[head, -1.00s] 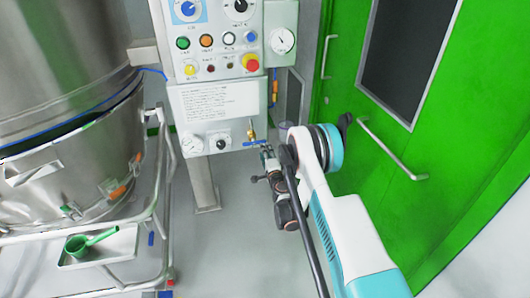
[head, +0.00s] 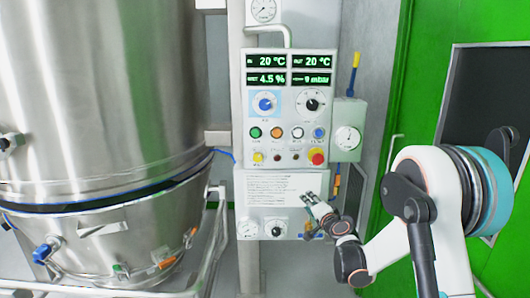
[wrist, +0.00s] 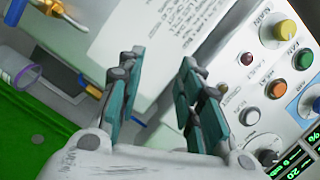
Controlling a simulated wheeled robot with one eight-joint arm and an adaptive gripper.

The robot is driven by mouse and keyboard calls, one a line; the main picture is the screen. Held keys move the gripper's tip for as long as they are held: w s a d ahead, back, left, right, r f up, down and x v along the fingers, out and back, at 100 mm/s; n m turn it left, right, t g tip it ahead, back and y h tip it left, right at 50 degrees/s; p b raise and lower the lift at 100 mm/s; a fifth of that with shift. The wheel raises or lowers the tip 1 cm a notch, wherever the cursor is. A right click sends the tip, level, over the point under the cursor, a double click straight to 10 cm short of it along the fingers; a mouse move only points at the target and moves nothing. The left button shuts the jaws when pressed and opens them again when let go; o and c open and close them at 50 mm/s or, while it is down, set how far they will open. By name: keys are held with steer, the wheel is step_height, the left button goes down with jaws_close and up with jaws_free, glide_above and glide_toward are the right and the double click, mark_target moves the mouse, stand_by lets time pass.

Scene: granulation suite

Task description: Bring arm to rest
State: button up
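My arm (head: 440,215) reaches in from the right in the head view, bent, with its end before the lower part of the control panel. My gripper (head: 312,207) is small there, in front of the white label and gauge area. In the wrist view my gripper (wrist: 158,80) shows two teal-padded fingers spread well apart with nothing between them. The control panel (wrist: 235,75) with its knobs and buttons lies beyond the fingers, tilted in that view. I cannot tell the exact gap between fingers and panel.
A large steel vessel (head: 100,90) fills the left. A metal rail (head: 208,250) runs beside it. A green door (head: 470,28) stands at the right behind my arm. The panel (head: 290,120) carries a red emergency button (head: 317,156).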

steer(key=s+a+r+n+g, duration=0.25)
steer(key=s+r, duration=0.35)
steer(key=s, duration=0.4)
steer(key=s+a+r+n+g, duration=0.15)
steer(key=s+r+n, duration=0.35)
steer(key=s, duration=0.6)
steer(key=s+d+f+n+g+h, duration=0.1)
steer(key=s+d, duration=0.1)
steer(key=s, duration=0.7)
steer(key=s+d+f+g+h, duration=0.1)
steer(key=s+d+f+g, duration=0.1)
steer(key=s, duration=0.8)
steer(key=s+d+f+n+g+h, duration=0.1)
steer(key=s+d+g+h, duration=0.1)
steer(key=s, duration=0.7)
steer(key=shift+s+d+f+n, duration=0.3)
steer(key=shift+d+n, duration=0.05)
steer(key=shift+d, duration=0.4)
